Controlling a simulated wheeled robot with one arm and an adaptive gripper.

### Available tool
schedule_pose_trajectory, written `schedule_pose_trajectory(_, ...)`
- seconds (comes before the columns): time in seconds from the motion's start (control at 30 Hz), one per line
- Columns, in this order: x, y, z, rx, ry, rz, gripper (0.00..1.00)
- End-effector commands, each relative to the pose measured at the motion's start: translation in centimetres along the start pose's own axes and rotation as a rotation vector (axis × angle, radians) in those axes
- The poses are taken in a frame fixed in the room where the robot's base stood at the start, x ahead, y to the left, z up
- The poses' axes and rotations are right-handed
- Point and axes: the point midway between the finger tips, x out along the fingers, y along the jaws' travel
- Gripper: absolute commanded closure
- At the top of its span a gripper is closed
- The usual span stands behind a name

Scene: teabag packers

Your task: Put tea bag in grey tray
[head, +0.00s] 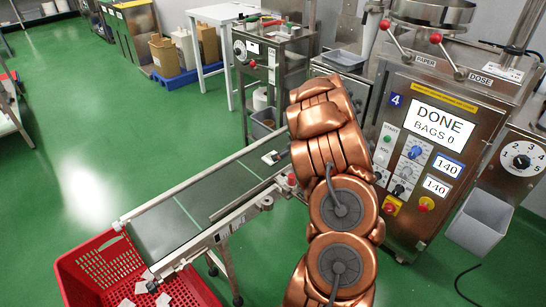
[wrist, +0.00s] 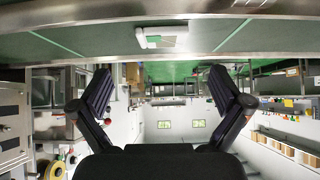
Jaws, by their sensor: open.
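A small white item (head: 272,157), which may be a tea bag, lies on the far part of the conveyor belt. It also shows at the top of the wrist view (wrist: 160,38). Several small white pieces like tea bags (head: 140,287) lie in the red crate at the belt's near end. A shallow grey tray (head: 345,58) sits on a steel stand behind my copper arm. My gripper (wrist: 161,90) is open and empty in the wrist view, with its fingers apart below the white item in the picture. My arm hides the gripper in the head view.
The conveyor (head: 165,222) runs diagonally towards the red crate (head: 95,265). A packing machine (head: 440,150) reading "DONE BAGS 0" stands at right, with a deep grey bin (head: 480,222) beside it. Green floor (head: 110,120) is clear at left.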

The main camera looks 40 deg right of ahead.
Motion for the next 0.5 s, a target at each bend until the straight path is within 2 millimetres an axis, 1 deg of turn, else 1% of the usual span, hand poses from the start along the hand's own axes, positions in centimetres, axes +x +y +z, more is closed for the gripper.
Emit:
schedule_pose_trajectory(0.1, 1.3, -0.1, 0.0, -0.001, 0.001, -0.003, 0.00)
schedule_pose_trajectory(0.37, 2.8, -0.2, 0.0, -0.001, 0.002, -0.002, 0.00)
schedule_pose_trajectory(0.5, 4.5, -0.3, 0.1, -0.001, 0.001, 0.001, 0.00)
